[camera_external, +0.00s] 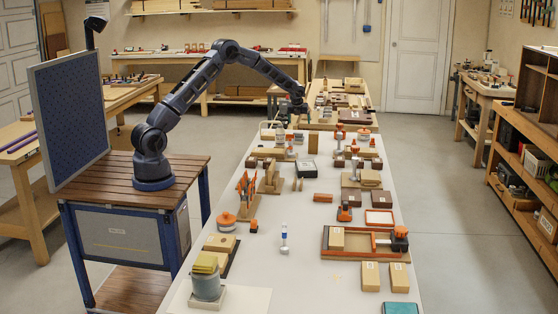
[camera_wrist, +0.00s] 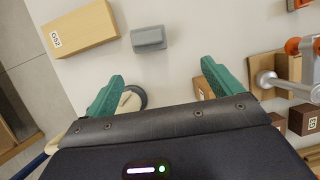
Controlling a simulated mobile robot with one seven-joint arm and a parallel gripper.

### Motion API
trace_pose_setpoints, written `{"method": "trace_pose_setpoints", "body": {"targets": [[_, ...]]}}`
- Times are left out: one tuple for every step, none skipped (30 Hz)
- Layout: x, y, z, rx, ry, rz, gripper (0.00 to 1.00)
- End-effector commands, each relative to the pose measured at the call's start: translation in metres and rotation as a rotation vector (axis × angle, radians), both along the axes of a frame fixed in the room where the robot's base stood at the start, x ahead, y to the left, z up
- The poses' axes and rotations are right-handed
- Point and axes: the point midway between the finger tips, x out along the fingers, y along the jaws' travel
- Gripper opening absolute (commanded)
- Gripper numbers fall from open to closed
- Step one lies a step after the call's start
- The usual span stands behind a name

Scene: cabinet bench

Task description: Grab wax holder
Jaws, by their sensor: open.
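My gripper (camera_external: 298,108) is at the end of my outstretched arm, above the far part of the long white bench in the external view. In the wrist view its green fingers (camera_wrist: 160,78) are spread apart with nothing held between them. A small grey block (camera_wrist: 149,38) lies on the white surface ahead of the fingertips. A cream and dark round item (camera_wrist: 131,98) is partly hidden behind the left finger. I cannot tell for sure which item is the wax holder. A grey cup with yellow blocks (camera_external: 206,283) stands at the near left of the bench.
A labelled wooden block (camera_wrist: 80,31) lies left of the grey block. A brown block (camera_wrist: 204,88) is by the right finger, with metal and orange tools (camera_wrist: 290,78) farther right. Many wooden blocks and tools crowd the white bench (camera_external: 290,245). Bare surface surrounds the grey block.

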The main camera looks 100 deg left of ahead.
Motion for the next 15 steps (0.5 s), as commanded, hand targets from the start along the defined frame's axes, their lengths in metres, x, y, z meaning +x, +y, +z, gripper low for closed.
{"method": "trace_pose_setpoints", "body": {"targets": [[-0.004,0.011,-0.012,0.001,0.012,-0.016,0.91],[-0.006,0.016,-0.016,0.003,0.017,-0.024,0.91],[-0.008,0.021,-0.022,0.003,0.025,-0.036,0.91],[-0.01,0.024,-0.026,0.004,0.029,-0.042,0.91],[-0.011,0.027,-0.028,0.005,0.032,-0.047,0.91],[-0.011,0.029,-0.03,0.007,0.036,-0.053,0.91],[-0.012,0.031,-0.032,0.007,0.037,-0.057,0.91],[-0.012,0.032,-0.034,0.007,0.039,-0.058,0.91],[-0.012,0.033,-0.036,0.006,0.04,-0.06,0.91],[-0.012,0.034,-0.038,0.006,0.04,-0.06,0.91],[-0.012,0.034,-0.041,0.006,0.04,-0.06,0.91],[-0.012,0.036,-0.045,0.006,0.041,-0.06,0.91],[-0.012,0.037,-0.048,0.006,0.041,-0.06,0.91],[-0.012,0.038,-0.051,0.005,0.041,-0.059,0.91],[-0.012,0.04,-0.057,0.005,0.041,-0.059,0.91]]}}
